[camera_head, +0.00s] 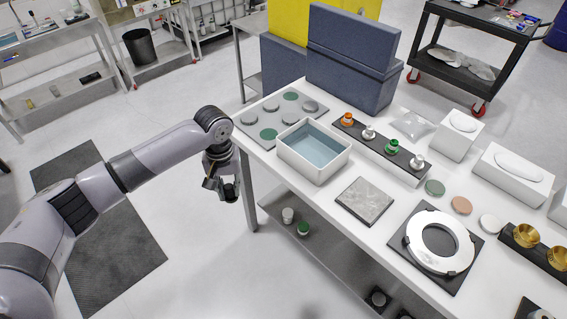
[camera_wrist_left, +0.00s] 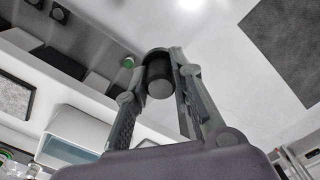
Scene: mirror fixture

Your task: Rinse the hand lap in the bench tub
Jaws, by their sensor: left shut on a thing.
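My left gripper (camera_head: 226,190) hangs just off the left edge of the bench, beside and lower than the tub. In the left wrist view its fingers (camera_wrist_left: 170,72) are shut around a dark round piece with a grey end face (camera_wrist_left: 160,88), which looks like the hand lap. In the head view that piece is small and dark, hard to tell from the fingers. The bench tub (camera_head: 338,160) is a white open box with bluish water, standing on the bench; it also shows in the left wrist view (camera_wrist_left: 50,146). The held piece is outside the tub. My right gripper is not in view.
A grey mat (camera_head: 256,113) with several grey and green discs lies left of the tub. A dark rack (camera_head: 377,147) with coloured knobs stands to its right, a grey plate (camera_head: 365,201) in front. Blue-grey cases (camera_head: 345,85) stand behind. A lower shelf (camera_head: 325,235) holds small pieces.

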